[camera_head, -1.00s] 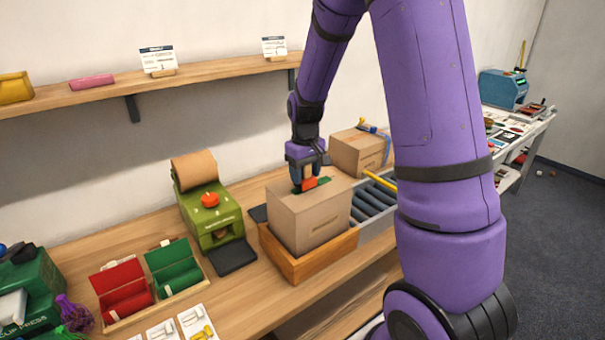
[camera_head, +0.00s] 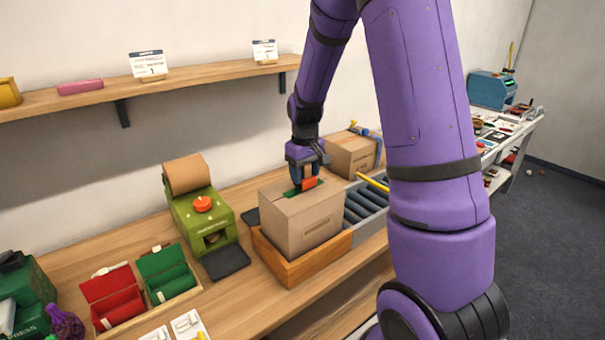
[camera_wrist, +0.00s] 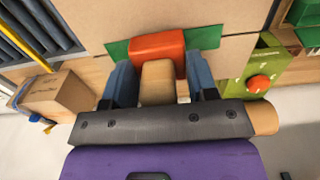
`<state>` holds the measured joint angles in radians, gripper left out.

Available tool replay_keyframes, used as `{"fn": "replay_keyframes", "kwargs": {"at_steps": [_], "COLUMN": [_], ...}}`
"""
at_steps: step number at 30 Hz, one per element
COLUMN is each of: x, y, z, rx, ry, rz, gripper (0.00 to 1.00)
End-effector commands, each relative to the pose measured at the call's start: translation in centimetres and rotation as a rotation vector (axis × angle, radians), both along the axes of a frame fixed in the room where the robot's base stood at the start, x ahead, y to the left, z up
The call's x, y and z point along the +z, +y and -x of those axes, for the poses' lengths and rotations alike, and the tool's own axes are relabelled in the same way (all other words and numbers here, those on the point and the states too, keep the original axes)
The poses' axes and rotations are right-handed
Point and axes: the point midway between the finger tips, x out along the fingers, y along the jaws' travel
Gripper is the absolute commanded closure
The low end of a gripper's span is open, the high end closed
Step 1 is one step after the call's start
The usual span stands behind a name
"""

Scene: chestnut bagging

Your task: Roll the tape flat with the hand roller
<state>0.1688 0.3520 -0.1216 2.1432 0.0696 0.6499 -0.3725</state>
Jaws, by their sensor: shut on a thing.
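A cardboard box (camera_head: 305,229) sits in a shallow wooden tray (camera_head: 270,258) on the bench. A strip of green tape (camera_head: 291,193) lies across its top; in the wrist view the tape (camera_wrist: 207,38) shows on both sides of the roller. The hand roller has an orange-red head (camera_wrist: 157,45) and a pale wooden handle (camera_wrist: 158,84). My gripper (camera_wrist: 158,88) is shut on the handle, one blue finger on each side. In the head view the roller head (camera_head: 309,184) is down at the tape; I cannot tell whether it presses on it.
A green dispenser (camera_head: 206,220) with a brown paper roll stands left of the box. Red (camera_head: 115,296) and green (camera_head: 166,273) open cases lie further left. A roller conveyor (camera_head: 365,212) and another cardboard box (camera_head: 350,154) are behind and to the right. A yellow rod (camera_head: 373,182) juts over the conveyor.

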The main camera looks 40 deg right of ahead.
Motion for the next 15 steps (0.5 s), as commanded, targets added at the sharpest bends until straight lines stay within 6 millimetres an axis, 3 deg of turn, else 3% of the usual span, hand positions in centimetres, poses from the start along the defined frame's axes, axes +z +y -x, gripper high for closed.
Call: {"fn": "replay_keyframes", "kwargs": {"at_steps": [8, 15], "x": [0.1, 1.6], "y": [0.0, 0.0], "z": [0.0, 0.0], "rx": [0.001, 0.001], "ry": [-0.001, -0.002], "rz": [0.0, 0.001], "gripper": [0.66, 0.66]}}
